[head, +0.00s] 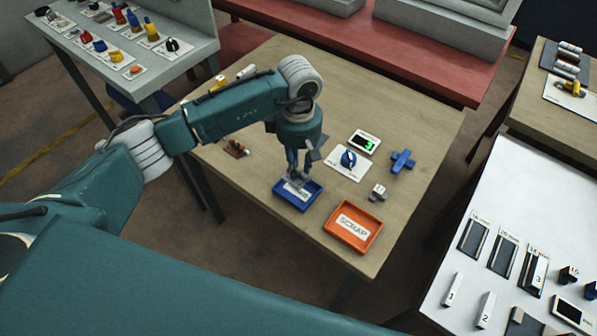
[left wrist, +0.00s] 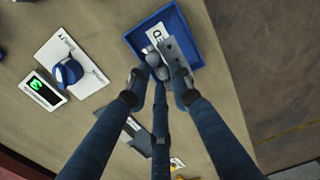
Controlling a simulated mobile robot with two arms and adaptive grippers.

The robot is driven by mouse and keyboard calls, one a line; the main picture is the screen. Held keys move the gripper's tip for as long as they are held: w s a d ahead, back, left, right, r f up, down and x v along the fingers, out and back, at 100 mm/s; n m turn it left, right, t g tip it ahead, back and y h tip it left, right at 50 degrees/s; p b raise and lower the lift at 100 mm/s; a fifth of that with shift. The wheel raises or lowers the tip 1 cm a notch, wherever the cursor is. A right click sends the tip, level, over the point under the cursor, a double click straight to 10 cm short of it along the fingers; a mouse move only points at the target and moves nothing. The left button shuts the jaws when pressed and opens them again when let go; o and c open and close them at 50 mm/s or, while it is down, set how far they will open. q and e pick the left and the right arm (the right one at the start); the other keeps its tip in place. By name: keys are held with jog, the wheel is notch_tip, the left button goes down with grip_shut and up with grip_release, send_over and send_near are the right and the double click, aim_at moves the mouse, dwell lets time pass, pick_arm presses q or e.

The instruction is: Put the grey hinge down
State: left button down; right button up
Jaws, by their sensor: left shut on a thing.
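My left gripper (head: 297,181) points down over the blue tray (head: 281,198), near the front of the wooden table. In the left wrist view, its fingers (left wrist: 160,74) are closed on the grey hinge (left wrist: 180,52), a flat grey plate with a hole. The hinge is over the inside of the blue tray (left wrist: 209,35), above a white label (left wrist: 157,33). I cannot tell whether it touches the tray floor. In the head view the fingers largely hide the hinge. My right gripper is not in view.
An orange SCRAP tray (head: 352,227) stands right of the blue tray. Behind are a blue device on a white card (head: 346,166), a display (head: 363,142), a blue cross-shaped piece (head: 402,161) and a small grey part (head: 378,192). The table's right side is mostly clear.

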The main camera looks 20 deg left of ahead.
aim_at(298, 175)
pick_arm(q)
jog(key=shift+f, duration=0.6)
notch_tip(298, 175, down, 4)
jog(key=shift+r+p, duration=0.15)
jog(key=shift+p, duration=0.35)
jog(key=shift+f+b, duration=0.25)
jog(key=shift+b, duration=0.05)
jog(key=c, duration=1.8)
grip_release()
jog(key=shift+r+p, duration=0.45)
jog(key=shift+p, duration=0.05)
notch_tip(298, 175, up, 10)
jog(key=b, duration=0.4)
jog(key=shift+w+r, duration=0.1)
jog(key=shift+r, duration=0.75)
